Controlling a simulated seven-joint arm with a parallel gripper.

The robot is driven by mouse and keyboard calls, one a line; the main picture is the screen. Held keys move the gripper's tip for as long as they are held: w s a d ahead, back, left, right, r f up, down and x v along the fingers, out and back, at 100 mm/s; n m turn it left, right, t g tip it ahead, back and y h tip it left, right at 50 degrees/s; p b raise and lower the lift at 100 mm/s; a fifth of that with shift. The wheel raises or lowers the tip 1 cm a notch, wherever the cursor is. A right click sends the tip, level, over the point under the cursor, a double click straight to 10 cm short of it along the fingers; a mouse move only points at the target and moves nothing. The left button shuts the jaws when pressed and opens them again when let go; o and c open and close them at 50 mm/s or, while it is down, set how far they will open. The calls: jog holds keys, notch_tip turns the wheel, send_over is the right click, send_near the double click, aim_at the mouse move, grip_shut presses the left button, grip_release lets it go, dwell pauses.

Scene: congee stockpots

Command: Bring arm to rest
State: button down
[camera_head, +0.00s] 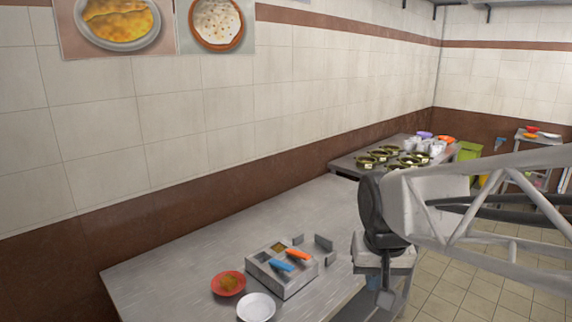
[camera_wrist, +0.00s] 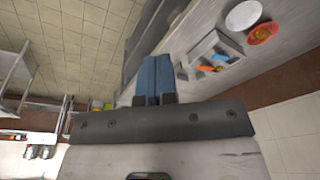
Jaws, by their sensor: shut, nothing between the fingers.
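My arm reaches in from the right in the head view and hangs down at its end. My gripper (camera_head: 385,297) is above and just beyond the right edge of the near steel table (camera_head: 190,262). In the wrist view my gripper (camera_wrist: 154,80) shows two blue-grey fingers pressed together, with nothing between them. It is apart from everything on the table.
On the near table are a steel box (camera_head: 290,285) with blue and orange handles, a red bowl (camera_head: 228,284) with brown food, and a white bowl (camera_head: 256,307). Several brass-coloured pots (camera_head: 383,153) stand on the far table. Tiled floor (camera_head: 470,265) is open at the right.

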jog(key=s+d+f, duration=0.2)
jog(key=s, duration=0.9)
jog(key=shift+d+n+t, duration=0.2)
jog(key=shift+n+t, duration=0.1)
